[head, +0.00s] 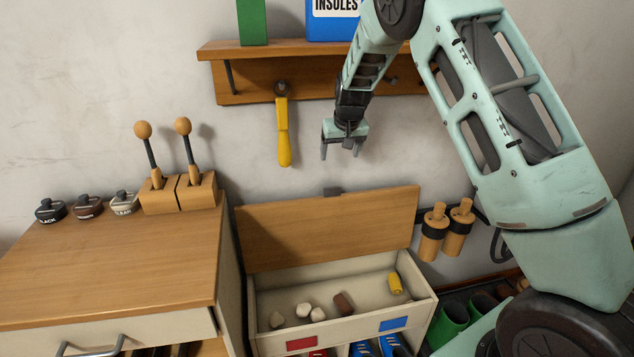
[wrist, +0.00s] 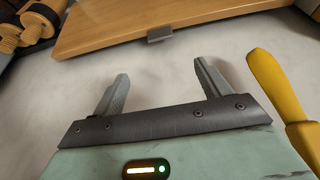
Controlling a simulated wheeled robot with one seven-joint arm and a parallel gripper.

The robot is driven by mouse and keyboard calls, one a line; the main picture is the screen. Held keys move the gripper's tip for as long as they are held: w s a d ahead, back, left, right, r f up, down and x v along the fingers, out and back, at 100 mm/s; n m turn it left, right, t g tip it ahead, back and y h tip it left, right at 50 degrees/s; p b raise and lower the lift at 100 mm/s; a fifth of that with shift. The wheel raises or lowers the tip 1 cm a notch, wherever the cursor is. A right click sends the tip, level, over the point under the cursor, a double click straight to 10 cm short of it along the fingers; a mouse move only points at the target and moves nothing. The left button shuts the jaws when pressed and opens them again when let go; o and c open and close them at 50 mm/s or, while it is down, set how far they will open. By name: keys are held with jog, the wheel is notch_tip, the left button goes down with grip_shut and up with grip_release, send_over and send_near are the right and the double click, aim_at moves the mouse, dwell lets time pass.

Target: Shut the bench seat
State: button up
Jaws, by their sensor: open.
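The bench seat (head: 330,228) is a wooden lid, raised and leaning back near the wall above the cream bench box (head: 345,332). A small grey tab (head: 332,191) sits on its upper edge. The seat also shows at the top of the wrist view (wrist: 130,22), with its tab (wrist: 159,34) nearest the fingers. My gripper (head: 343,152) is open and empty, above the raised seat near the wall. In the wrist view the two fingers (wrist: 160,86) are spread with bare wall between them, and the tab is apart from them.
A yellow-handled tool (head: 283,130) hangs from the wooden shelf (head: 300,46), left of my gripper. A cabinet (head: 110,262) stands left of the bench. Wooden-handled tools (head: 446,228) hang on the wall at right. Several small items, including a yellow one (head: 395,283), lie in the box.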

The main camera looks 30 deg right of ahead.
aim_at(333, 188)
jog(key=x, duration=1.7)
jog(key=shift+s+p, duration=0.15)
jog(key=shift+p, duration=0.25)
